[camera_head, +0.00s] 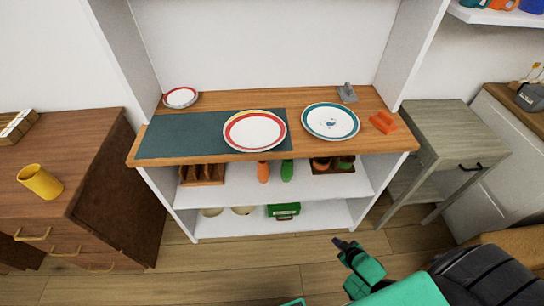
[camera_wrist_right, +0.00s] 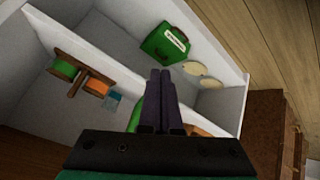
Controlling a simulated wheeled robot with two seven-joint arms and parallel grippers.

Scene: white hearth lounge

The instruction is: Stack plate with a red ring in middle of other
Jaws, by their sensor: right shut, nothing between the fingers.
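A small white plate with a red ring (camera_head: 180,97) lies at the back left of the wooden shelf top. A larger white plate with a red and yellow rim (camera_head: 255,146) lies in the middle, partly on a dark green mat. A white plate with a teal rim (camera_head: 331,134) and a small mark in its centre lies to its right. The three plates are apart. My right gripper (camera_head: 340,243) is in front of the unit, low and well away from the plates. Its fingers are together and empty in the right wrist view (camera_wrist_right: 160,82). I do not see my left gripper.
The dark green mat (camera_head: 180,135) covers the left of the wooden top (camera_head: 285,98). A grey object (camera_head: 347,93) and an orange object (camera_head: 383,123) lie at its right. Shelves below hold a green box (camera_head: 284,210), bowls and bottles.

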